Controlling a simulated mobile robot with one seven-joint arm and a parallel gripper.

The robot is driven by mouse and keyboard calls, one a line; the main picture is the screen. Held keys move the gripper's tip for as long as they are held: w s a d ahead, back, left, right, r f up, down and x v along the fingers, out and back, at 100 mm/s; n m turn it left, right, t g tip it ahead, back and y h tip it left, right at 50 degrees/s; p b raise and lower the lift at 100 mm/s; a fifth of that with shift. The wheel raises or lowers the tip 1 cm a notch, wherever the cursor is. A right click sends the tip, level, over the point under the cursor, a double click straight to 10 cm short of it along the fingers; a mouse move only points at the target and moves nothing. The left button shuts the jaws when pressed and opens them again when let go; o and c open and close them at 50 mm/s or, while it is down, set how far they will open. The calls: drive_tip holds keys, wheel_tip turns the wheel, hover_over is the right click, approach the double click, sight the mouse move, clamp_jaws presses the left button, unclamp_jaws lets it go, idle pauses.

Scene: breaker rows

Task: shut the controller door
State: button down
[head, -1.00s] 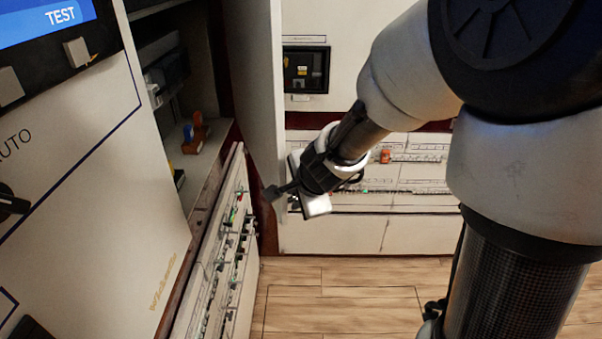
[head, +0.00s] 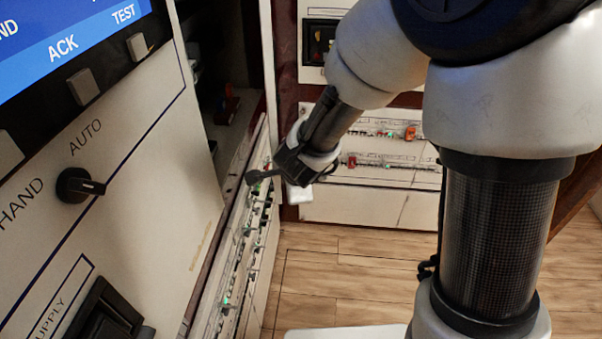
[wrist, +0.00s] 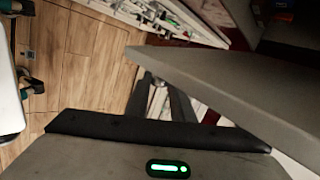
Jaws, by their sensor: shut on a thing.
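The controller door is a tall pale grey panel (head: 269,60), seen nearly edge-on in the head view beside the dark cabinet opening (head: 228,75). The door stands open. In the wrist view a broad grey panel, the door (wrist: 225,85), slants across the right side. My gripper (head: 254,177) is low at the door, and its dark fingers (wrist: 145,95) are at the panel's near edge. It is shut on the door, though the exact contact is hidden.
A control panel with a HAND/AUTO knob (head: 78,186) fills the left. Below the opening is a breaker row (head: 250,235). Another breaker row (head: 375,150) lies behind my arm. The wooden floor (head: 340,260) in front is clear.

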drive_tip(key=shift+a, duration=0.15)
drive_tip(key=c, duration=1.5)
unclamp_jaws()
drive_tip(key=shift+c, duration=0.2)
drive_tip(key=shift+r, duration=0.1)
